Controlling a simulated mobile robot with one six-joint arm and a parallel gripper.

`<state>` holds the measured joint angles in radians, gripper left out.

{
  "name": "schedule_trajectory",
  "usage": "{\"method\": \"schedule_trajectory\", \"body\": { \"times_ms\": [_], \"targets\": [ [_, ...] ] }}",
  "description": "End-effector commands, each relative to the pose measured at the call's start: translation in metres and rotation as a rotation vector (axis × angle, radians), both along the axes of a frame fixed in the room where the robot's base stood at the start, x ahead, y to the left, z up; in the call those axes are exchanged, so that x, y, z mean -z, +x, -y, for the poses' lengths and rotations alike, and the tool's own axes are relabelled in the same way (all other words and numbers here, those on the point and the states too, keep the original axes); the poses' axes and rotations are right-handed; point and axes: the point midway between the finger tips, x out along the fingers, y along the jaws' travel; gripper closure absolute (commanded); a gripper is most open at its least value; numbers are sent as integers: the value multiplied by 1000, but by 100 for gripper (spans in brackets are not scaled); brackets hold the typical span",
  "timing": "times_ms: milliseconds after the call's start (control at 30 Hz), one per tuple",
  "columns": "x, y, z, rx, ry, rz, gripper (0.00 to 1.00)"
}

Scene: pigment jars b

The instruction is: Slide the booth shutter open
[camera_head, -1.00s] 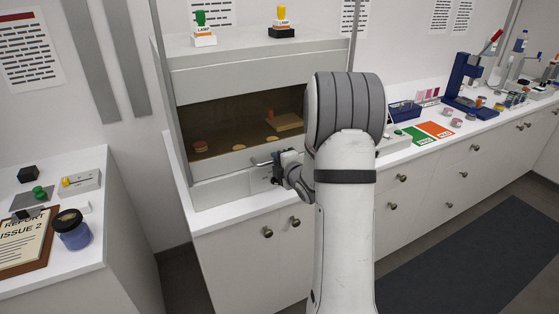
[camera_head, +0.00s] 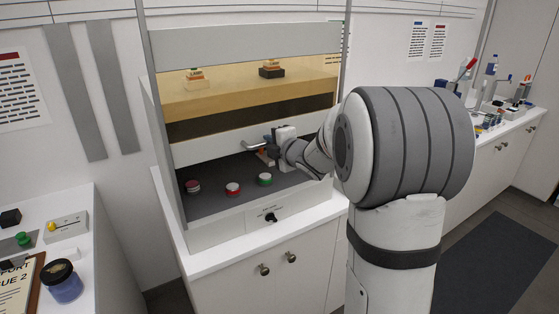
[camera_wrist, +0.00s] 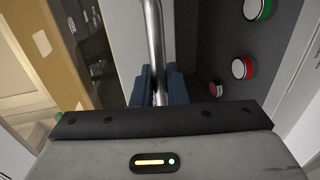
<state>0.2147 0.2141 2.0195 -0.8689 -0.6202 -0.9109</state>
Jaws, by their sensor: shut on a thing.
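The booth shutter (camera_head: 205,150) is a pale frame with an amber see-through pane (camera_head: 215,102). It stands raised, with an open gap under its lower rail. A metal bar handle (camera_head: 257,143) juts from that rail and also shows in the wrist view (camera_wrist: 154,40). My gripper (camera_head: 273,150) is at the handle, and its blue fingers (camera_wrist: 160,84) are shut around the bar in the wrist view. My wrist partly hides the right part of the lower rail.
Inside the booth, red- and green-lidded jars (camera_head: 233,189) stand on the dark floor (camera_head: 220,205). The booth's front sill has a black knob (camera_head: 270,217). A left counter (camera_head: 85,215) holds a blue jar (camera_head: 62,284).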

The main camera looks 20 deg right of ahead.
Motion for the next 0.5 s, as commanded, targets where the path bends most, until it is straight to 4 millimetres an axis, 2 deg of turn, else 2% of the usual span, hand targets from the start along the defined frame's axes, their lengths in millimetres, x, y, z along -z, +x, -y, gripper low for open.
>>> {"method": "schedule_trajectory", "body": {
  "times_ms": [33, 200, 333, 500],
  "targets": [
    [-24, 1, -1, -4, -2, 11, 100],
    [-53, 1, -5, -8, 0, 8, 100],
    [-65, 1, -6, -10, 1, 8, 100],
    [-70, 1, -7, -13, 0, 7, 100]
  ]
}}
